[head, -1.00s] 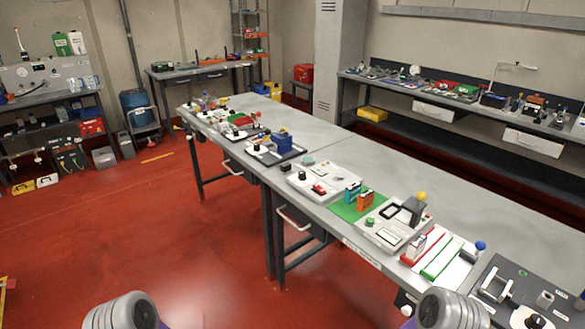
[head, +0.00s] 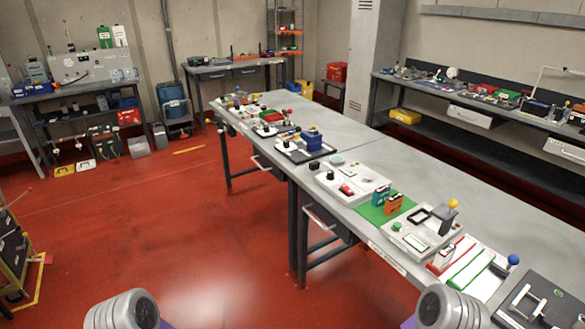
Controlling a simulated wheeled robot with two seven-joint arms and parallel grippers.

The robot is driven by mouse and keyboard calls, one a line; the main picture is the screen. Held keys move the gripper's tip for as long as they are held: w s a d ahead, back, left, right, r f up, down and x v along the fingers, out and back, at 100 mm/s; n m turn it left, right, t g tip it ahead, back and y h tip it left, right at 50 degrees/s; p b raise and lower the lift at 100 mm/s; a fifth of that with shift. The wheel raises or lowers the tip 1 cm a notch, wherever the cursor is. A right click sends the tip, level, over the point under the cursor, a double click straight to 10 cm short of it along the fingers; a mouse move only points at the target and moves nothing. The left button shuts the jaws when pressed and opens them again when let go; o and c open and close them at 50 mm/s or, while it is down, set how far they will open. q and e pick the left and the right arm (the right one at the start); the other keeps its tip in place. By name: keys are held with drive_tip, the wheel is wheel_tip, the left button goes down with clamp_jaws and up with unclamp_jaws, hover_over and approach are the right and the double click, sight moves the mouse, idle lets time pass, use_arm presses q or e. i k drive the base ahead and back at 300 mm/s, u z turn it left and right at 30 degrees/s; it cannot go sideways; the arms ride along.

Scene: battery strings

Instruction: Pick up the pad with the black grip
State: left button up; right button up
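I cannot single out the pad with the black grip for certain; the parts on the long workbench (head: 455,188) are small at this distance. A small black piece (head: 314,165) and a black knob (head: 331,174) show at the middle of the bench's near edge. Farther back, a dark tray (head: 325,152) carries a blue block (head: 312,139), with another black knob (head: 286,144) by it. My two grey arm links show at the bottom edge, well short of the bench. Neither gripper is in view.
A green mat (head: 374,215) with teal and orange blocks, a light grey fixture (head: 412,238) and a dark panel (head: 540,300) line the bench's near side. Its far side is bare. Open red floor (head: 190,230) lies left. A yellow-edged cart (head: 15,250) stands at far left.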

sight(313, 166)
drive_tip(key=u, duration=0.8)
drive_tip(key=i, duration=3.25)
drive_tip(key=z, duration=2.25)
